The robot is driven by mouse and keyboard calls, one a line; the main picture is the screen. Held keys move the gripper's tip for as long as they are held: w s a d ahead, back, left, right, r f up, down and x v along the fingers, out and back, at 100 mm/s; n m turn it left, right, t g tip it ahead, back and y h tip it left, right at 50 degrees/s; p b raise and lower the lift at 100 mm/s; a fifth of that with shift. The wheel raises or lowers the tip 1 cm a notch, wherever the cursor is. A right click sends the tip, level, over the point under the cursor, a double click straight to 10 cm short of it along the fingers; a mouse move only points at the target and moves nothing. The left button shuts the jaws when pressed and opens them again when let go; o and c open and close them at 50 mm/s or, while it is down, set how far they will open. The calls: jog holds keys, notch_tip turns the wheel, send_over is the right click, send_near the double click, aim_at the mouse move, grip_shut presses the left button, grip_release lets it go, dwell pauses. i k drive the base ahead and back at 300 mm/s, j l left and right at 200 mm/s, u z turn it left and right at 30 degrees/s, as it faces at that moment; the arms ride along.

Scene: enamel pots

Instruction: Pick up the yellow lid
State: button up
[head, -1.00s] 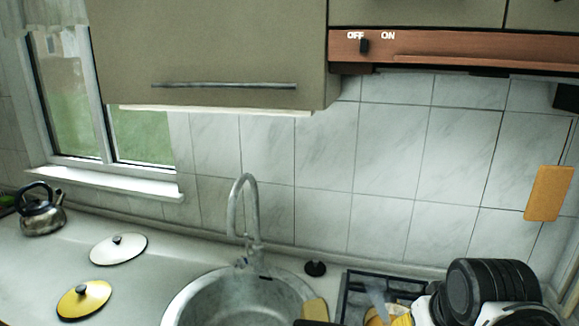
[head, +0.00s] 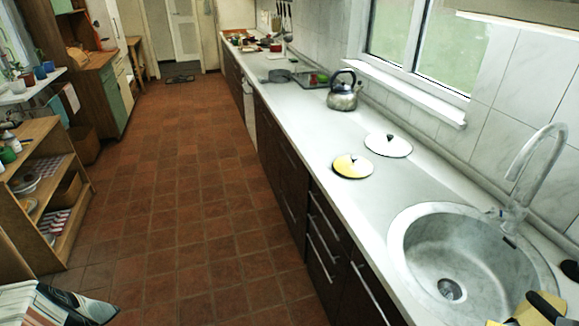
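The yellow lid (head: 353,166) lies flat on the pale countertop, left of the sink and near the counter's front edge. It is round, with a pale band across its middle and a small dark knob on top. A white lid (head: 388,145) with a dark knob lies just behind it to the right, near the window wall. My gripper is not in view, so I cannot see its fingers or whether it holds anything.
The round sink (head: 474,262) with its tall faucet (head: 535,175) is right of the lids. A metal kettle (head: 343,91) stands farther along the counter (head: 300,128). A wooden shelf (head: 40,190) stands left. The tiled floor (head: 190,200) between is open.

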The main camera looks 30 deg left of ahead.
aim_at(353, 165)
jog(key=u, duration=0.8)
jog(key=z, duration=1.9)
jog(key=u, duration=1.9)
jog(key=i+j+z, duration=0.15)
jog(key=i+j, duration=0.35)
jog(key=i, duration=0.15)
jog(key=i+j+z, duration=0.15)
jog(key=i+j, duration=0.45)
jog(key=i+j+z, duration=0.1)
jog(key=i+j, duration=0.45)
jog(key=i+j+z, duration=0.15)
jog(key=i+j, duration=0.4)
jog(key=j, duration=0.3)
